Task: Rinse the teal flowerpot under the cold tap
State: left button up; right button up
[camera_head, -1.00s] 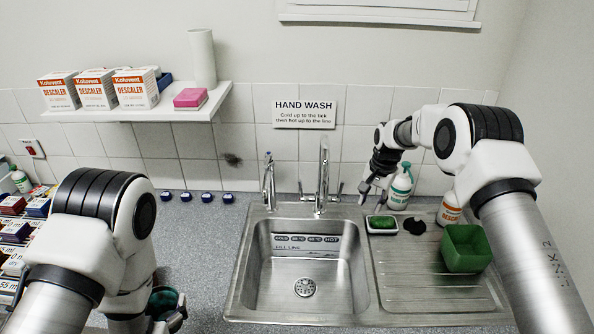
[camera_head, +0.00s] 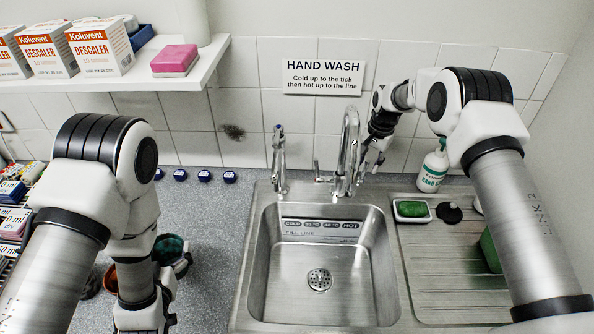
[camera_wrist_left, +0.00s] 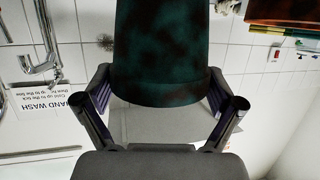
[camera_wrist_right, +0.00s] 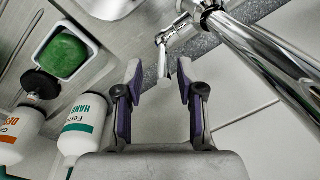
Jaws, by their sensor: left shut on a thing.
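My left gripper (camera_head: 163,275) is shut on the dark teal flowerpot (camera_head: 170,246), left of the sink. The mottled pot (camera_wrist_left: 162,50) fills the space between the fingers in the left wrist view. My right gripper (camera_head: 374,160) is open beside the tall chrome tap (camera_head: 350,140). In the right wrist view a short chrome lever (camera_wrist_right: 163,62) lies between its parted fingertips (camera_wrist_right: 162,80); contact cannot be told. A smaller tap (camera_head: 279,160) with a blue top stands left of the tall one. No water is visible in the steel sink (camera_head: 300,275).
A soap dish with a green sponge (camera_head: 412,210), a black stopper (camera_head: 449,212) and a soap bottle (camera_head: 433,170) stand right of the sink. A green tub (camera_head: 490,250) is mostly hidden by my right arm. A terracotta pot (camera_head: 110,278) is near my left gripper. The basin is empty.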

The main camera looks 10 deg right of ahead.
aim_at(170, 247)
pick_arm(q)
jog(key=f, duration=0.1)
jog(key=w+f+b, duration=0.1)
jog(key=f, duration=0.1)
jog(key=shift+w, duration=0.1)
pick_arm(e)
jog(key=f, duration=0.2)
jog(key=w+f, duration=0.1)
jog(key=f, duration=0.1)
jog(key=shift+w+a+f, duration=0.15)
jog(key=shift+w+f, duration=0.05)
jog(key=shift+f, duration=0.05)
pick_arm(q)
jog(key=shift+s+r, duration=0.3)
jog(key=shift+s, duration=0.2)
pick_arm(e)
jog(key=shift+s+r, duration=0.4)
jog(key=shift+s, duration=0.05)
jog(key=shift+c, duration=0.2)
pick_arm(q)
jog(key=shift+w, duration=0.15)
pick_arm(e)
jog(key=shift+w+f, duration=0.1)
grip_shut()
pick_arm(q)
jog(key=shift+f, duration=0.15)
